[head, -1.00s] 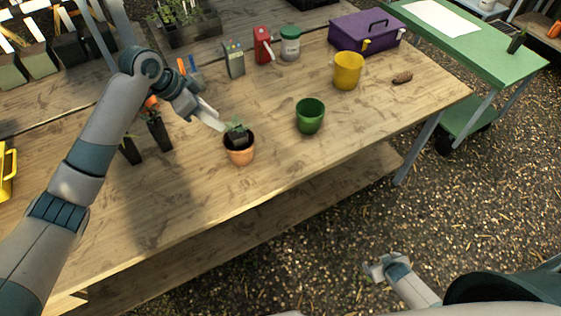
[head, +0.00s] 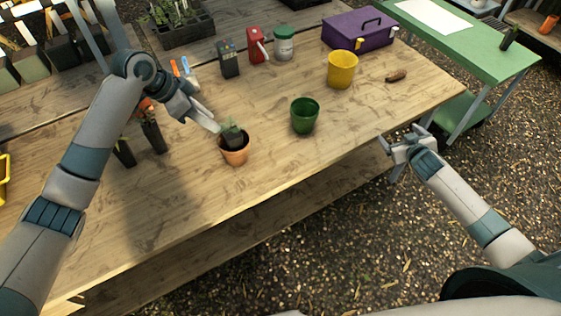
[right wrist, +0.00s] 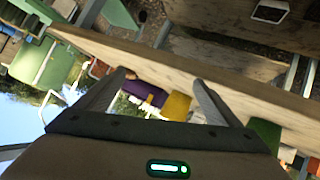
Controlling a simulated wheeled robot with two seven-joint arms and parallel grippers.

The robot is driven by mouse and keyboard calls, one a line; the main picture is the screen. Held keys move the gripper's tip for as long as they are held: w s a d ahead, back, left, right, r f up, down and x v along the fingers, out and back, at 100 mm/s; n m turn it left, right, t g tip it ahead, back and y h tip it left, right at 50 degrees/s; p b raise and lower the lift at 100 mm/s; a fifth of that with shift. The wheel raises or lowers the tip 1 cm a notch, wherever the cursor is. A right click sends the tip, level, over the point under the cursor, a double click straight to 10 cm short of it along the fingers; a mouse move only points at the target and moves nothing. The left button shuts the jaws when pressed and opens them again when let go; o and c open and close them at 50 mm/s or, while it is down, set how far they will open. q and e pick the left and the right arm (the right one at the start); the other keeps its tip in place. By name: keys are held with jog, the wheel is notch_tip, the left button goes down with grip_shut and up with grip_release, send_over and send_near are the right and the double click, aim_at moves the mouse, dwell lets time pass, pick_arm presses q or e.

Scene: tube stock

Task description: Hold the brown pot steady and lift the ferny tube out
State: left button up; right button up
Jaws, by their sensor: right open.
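The brown pot (head: 235,157) stands upright on the wooden table, left of the green pot. A dark tube with a green plant (head: 232,133) stands in it, its top above the rim; I take it as the ferny tube, though its leaves are too small to tell. My left gripper (head: 214,126) is at the upper left of the pot's rim, very close to it; whether its fingers grip the rim is unclear. My right gripper (head: 400,140) is open and empty, off the table's front right edge, well away from the pot. Its fingers also show apart in the right wrist view (right wrist: 162,78).
The green pot (head: 304,116) and yellow pot (head: 342,70) stand right of the brown pot. Two dark tubes (head: 152,134) stand to its left. A purple toolbox (head: 358,30), white-and-green jar (head: 284,44) and red bottle (head: 257,46) are behind. The table front is clear.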

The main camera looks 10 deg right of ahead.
aim_at(235, 150)
jog(key=a+r+n+y, duration=0.1)
jog(key=a, duration=0.4)
jog(key=w+a+r+y, duration=0.1)
jog(key=a+y, duration=0.1)
jog(key=a, duration=0.4)
jog(key=a+r+n+y, duration=0.1)
jog(key=a+r, duration=0.1)
jog(key=a, duration=0.3)
jog(key=shift+w+a+n+t+y, duration=0.25)
jog(key=shift+w+n+t+y, duration=0.05)
jog(key=shift+t, duration=0.1)
jog(key=s+a+n+y, duration=0.1)
jog(key=a, duration=0.4)
jog(key=s+a+y, duration=0.1)
jog(key=a, duration=0.4)
jog(key=s+a+n+g+y, duration=0.1)
jog(key=a+y, duration=0.1)
jog(key=a, duration=0.3)
jog(key=shift+s+a+r+n, duration=0.15)
jog(key=shift+a+r+n, duration=0.15)
jog(key=shift+a, duration=0.1)
jog(key=s+a+r+n+g+y, duration=0.1)
jog(key=s+a+n+y, duration=0.1)
jog(key=a, duration=0.9)
jog(key=shift+s+r+y, duration=0.3)
jog(key=shift+s+y, duration=0.5)
jog(key=shift+s, duration=0.4)
jog(key=shift+w, duration=0.1)
jog(key=x, duration=1.7)
jog(key=shift+f, duration=0.4)
